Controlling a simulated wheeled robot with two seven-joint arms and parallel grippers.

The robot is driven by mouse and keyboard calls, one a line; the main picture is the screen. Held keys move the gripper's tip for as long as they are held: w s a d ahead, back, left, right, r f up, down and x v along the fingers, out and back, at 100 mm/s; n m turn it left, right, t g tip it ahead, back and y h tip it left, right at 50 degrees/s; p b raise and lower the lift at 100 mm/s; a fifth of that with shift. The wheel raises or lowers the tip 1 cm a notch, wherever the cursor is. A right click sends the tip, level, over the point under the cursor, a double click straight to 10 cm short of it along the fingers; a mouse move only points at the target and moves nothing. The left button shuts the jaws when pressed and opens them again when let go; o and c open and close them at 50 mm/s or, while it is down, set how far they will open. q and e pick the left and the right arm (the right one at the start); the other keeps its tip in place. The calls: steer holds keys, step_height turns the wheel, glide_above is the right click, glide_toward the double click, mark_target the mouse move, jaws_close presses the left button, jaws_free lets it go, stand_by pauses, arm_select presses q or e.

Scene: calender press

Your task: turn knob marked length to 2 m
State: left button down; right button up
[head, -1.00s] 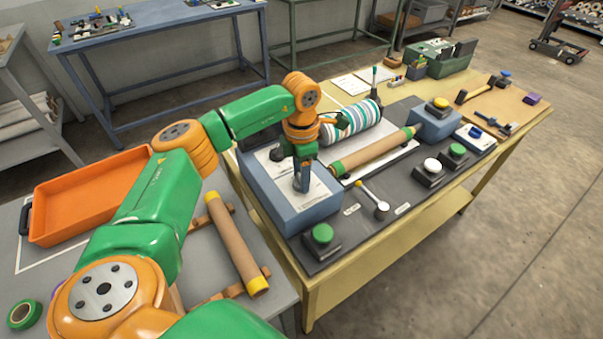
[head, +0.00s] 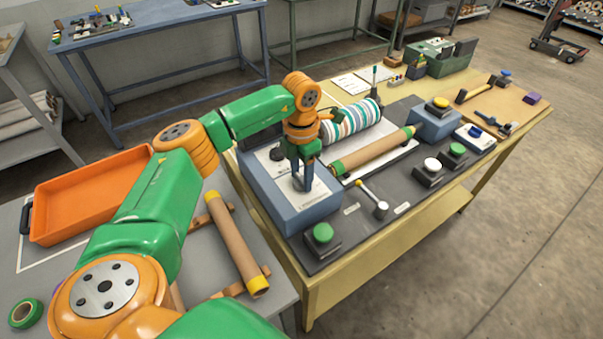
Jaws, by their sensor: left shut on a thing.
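A blue-grey control box (head: 312,211) stands at the left end of the press on the yellow table. White labels lie on its top, with print too small to read. My left gripper (head: 302,184) points down over the near label, shut on a knob there. The fingers hide most of this knob, and its setting cannot be read. A second dark knob (head: 277,154) shows on the box farther back, left of the gripper. My right gripper is not in view.
A striped roll (head: 352,119) and a brown tube (head: 372,152) lie behind. An orange tray (head: 85,196) is at left.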

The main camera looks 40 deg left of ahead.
mark_target(301, 177)
arm_select(q)
steer(key=shift+c, duration=1.6)
jaws_free()
step_height(301, 177, up, 7)
steer(key=shift+r+b, duration=0.1)
steer(key=shift+b, duration=0.65)
